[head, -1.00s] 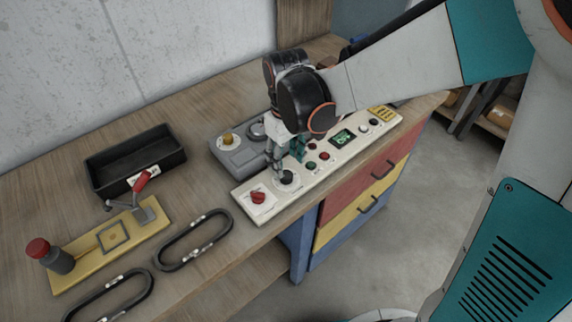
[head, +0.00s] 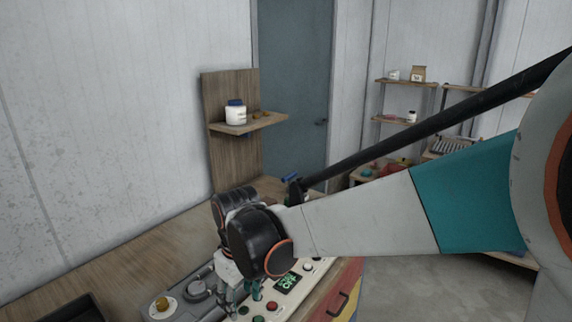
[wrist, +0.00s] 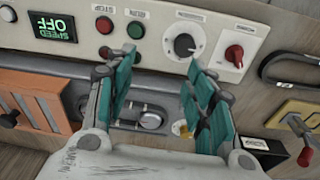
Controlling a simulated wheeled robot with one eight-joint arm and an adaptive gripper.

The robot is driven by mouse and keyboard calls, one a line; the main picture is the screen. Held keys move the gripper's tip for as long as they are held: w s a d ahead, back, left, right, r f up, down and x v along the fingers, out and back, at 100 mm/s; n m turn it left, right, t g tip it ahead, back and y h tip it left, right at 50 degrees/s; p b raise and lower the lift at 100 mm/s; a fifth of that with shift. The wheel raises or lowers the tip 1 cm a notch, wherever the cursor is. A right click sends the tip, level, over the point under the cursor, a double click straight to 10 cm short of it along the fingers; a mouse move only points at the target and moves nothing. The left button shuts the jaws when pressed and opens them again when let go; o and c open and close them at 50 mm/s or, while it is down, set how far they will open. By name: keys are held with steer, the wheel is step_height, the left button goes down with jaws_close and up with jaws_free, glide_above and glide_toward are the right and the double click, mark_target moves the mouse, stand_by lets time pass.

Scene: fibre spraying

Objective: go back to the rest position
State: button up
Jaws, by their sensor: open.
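My gripper (head: 234,308) hangs over the cream control panel (wrist: 150,12) on the bench, at the bottom of the head view. In the wrist view my gripper (wrist: 163,58) shows its two teal fingers apart with nothing between them. The panel's black dial (wrist: 185,45) lies just past the right fingertip, apart from it as far as I can tell. A red switch (wrist: 234,55) is to the dial's right. A lit display (wrist: 52,30) reads SPEED OFF, and a green button (wrist: 135,30) lies near the left fingertip.
A black bin (head: 75,310) is at the lower left. A wall shelf (head: 248,125) holds a white jar (head: 236,113). Open space surrounds my arm above the bench.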

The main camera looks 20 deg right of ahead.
steer(key=s+d+r+m+t, duration=0.3)
steer(key=s+d, duration=0.2)
steer(key=s, duration=0.2)
steer(key=s+d+r+m+t, duration=0.3)
steer(key=s+d+r, duration=0.1)
steer(key=s+d, duration=0.2)
steer(key=shift+s+r, duration=0.15)
steer(key=shift+s, duration=0.6)
